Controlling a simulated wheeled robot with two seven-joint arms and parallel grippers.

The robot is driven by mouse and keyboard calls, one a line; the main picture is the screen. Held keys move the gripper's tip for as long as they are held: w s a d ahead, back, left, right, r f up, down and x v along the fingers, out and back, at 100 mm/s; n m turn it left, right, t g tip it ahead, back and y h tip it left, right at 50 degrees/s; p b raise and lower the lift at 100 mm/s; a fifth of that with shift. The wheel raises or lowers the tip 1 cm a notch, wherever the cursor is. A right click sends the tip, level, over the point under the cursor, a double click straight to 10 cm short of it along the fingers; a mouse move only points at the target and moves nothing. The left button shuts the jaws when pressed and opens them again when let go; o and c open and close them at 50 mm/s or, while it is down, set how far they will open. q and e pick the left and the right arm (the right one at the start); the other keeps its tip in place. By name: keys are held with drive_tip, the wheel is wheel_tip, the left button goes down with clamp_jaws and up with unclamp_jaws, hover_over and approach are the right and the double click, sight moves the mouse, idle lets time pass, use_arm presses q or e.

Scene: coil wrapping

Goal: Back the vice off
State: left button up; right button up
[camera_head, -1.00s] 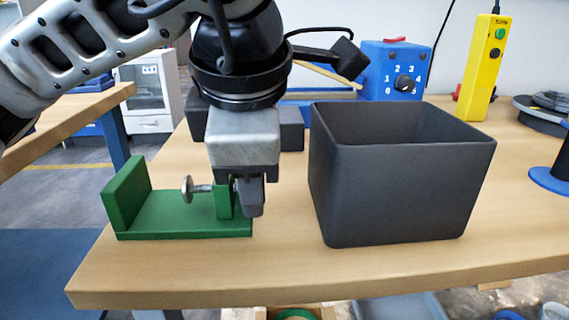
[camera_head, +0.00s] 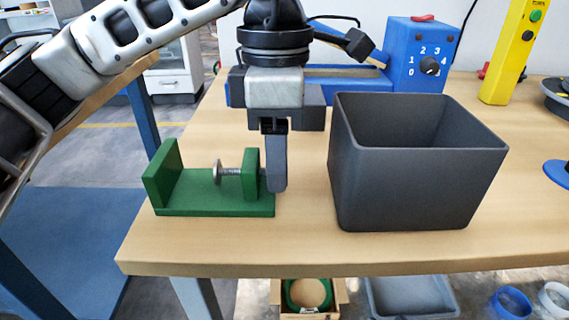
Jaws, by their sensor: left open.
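The green vice (camera_head: 215,198) sits on the wooden table at the left of the head view. It has a tall fixed jaw on the left and a shorter block on the right. A metal screw (camera_head: 232,172) with a round pad runs left from the block, with a clear gap between the pad and the tall jaw. My left gripper (camera_head: 275,180) points down at the right end of the vice, beside the short block. Its jaws are open; one finger hides most of the other and any handle there. I cannot tell whether it touches the vice. My right gripper is not in view.
A dark grey open bin (camera_head: 410,175) stands right of the vice. Behind are a blue machine with a dial (camera_head: 418,58) and a yellow button box (camera_head: 511,50). The table's front edge (camera_head: 330,264) is close. Bare table lies between vice and bin.

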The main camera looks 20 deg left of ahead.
use_arm(q)
drive_tip(key=g+p, duration=0.2)
drive_tip(key=shift+w+a+r+h+p, duration=0.1)
drive_tip(key=shift+w+r+h+p, duration=0.2)
drive_tip(key=shift+p, duration=0.05)
drive_tip(key=shift+w+f+g, duration=0.1)
drive_tip(key=shift+f+g, duration=0.05)
drive_tip(key=shift+g, duration=0.35)
drive_tip(key=shift+f, duration=0.2)
drive_tip(key=c, duration=0.6)
drive_tip(key=t+b, duration=0.2)
drive_tip(key=b, duration=0.1)
drive_tip(key=shift+s+d+f+t, duration=0.2)
drive_tip(key=shift+s+t, duration=0.15)
drive_tip(key=shift+t, duration=0.05)
drive_tip(key=shift+r+b, duration=0.2)
drive_tip(key=shift+b, duration=0.15)
drive_tip(key=shift+r, duration=0.1)
drive_tip(key=shift+t+y, duration=0.3)
drive_tip(key=shift+y, duration=0.1)
